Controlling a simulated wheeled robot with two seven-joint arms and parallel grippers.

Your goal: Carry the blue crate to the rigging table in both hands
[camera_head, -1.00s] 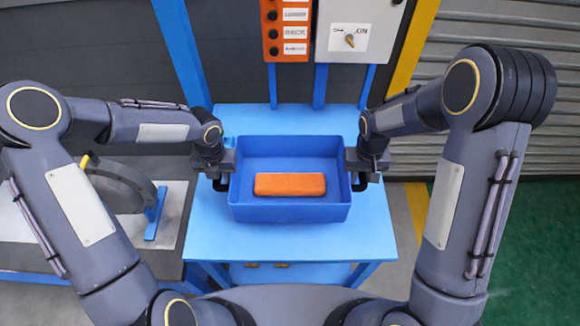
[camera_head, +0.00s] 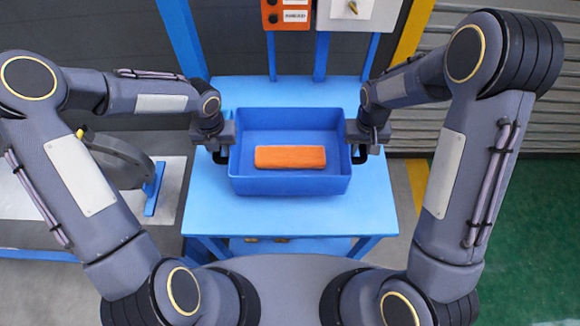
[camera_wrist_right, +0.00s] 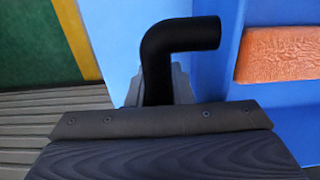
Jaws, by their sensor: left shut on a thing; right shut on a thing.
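The blue crate (camera_head: 290,185) is in the middle of the head view, over a light blue table (camera_head: 290,221), with an orange block (camera_head: 290,157) lying inside it. I cannot tell whether the crate touches the table top. My left gripper (camera_head: 221,152) is shut on the black handle at the crate's left side. My right gripper (camera_head: 359,152) is shut on the black handle at its right side. In the right wrist view the bent black handle (camera_wrist_right: 160,60) rises from my gripper beside the crate wall (camera_wrist_right: 215,75). The fingertips are largely hidden.
An orange switch panel (camera_head: 287,14) and a grey control box (camera_head: 345,14) stand behind the table. At the left, a bench (camera_head: 172,200) carries a grey curved flanged part (camera_head: 118,160). A ribbed shutter (camera_head: 490,120) and green floor (camera_head: 530,220) are at the right.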

